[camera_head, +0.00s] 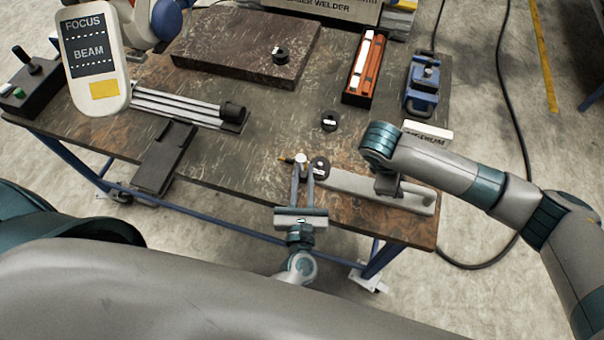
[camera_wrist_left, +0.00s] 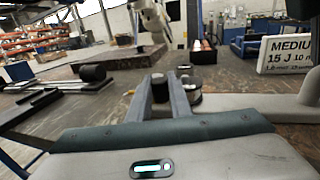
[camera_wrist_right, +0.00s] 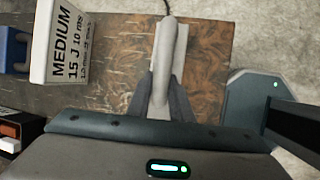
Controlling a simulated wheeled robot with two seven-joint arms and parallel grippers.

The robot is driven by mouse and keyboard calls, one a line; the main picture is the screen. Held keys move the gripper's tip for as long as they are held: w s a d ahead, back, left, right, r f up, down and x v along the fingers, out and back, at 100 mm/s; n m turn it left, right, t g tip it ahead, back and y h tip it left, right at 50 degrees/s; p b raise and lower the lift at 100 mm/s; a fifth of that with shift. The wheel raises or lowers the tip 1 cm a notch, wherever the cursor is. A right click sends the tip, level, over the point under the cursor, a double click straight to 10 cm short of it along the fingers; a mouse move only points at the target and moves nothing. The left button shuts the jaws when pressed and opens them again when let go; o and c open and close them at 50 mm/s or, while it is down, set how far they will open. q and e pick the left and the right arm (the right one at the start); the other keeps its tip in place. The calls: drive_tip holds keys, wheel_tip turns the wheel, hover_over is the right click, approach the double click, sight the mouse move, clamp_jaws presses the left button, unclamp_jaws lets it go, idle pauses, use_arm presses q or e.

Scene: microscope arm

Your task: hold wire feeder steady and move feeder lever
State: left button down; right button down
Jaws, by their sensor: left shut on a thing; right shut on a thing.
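The wire feeder is a long pale grey body (camera_head: 415,198) near the table's front right edge, with a black spool (camera_head: 320,168) at its left end and a yellow-tipped part (camera_head: 285,160). My left gripper (camera_head: 302,172) reaches in from the front, beside the spool, its fingers shut on a small upright part. My right gripper (camera_wrist_right: 163,95) is shut on a narrow pale bar (camera_wrist_right: 170,45) above the feeder's flat body (camera_wrist_right: 187,60). I cannot tell whether this bar is the lever.
A white MEDIUM sign (camera_head: 428,130) stands behind the feeder.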

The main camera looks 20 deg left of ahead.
use_arm(q)
drive_tip(key=shift+d, duration=0.15)
use_arm(e)
drive_tip(key=shift+a, duration=0.2)
use_arm(q)
drive_tip(key=c, duration=1.8)
unclamp_jaws()
drive_tip(key=shift+c, duration=0.2)
drive_tip(key=shift+o, duration=1.1)
use_arm(e)
drive_tip(key=shift+d+r, duration=0.1)
use_arm(q)
drive_tip(key=v, duration=0.7)
drive_tip(key=shift+s, duration=0.2)
use_arm(e)
drive_tip(key=c, duration=1.5)
unclamp_jaws()
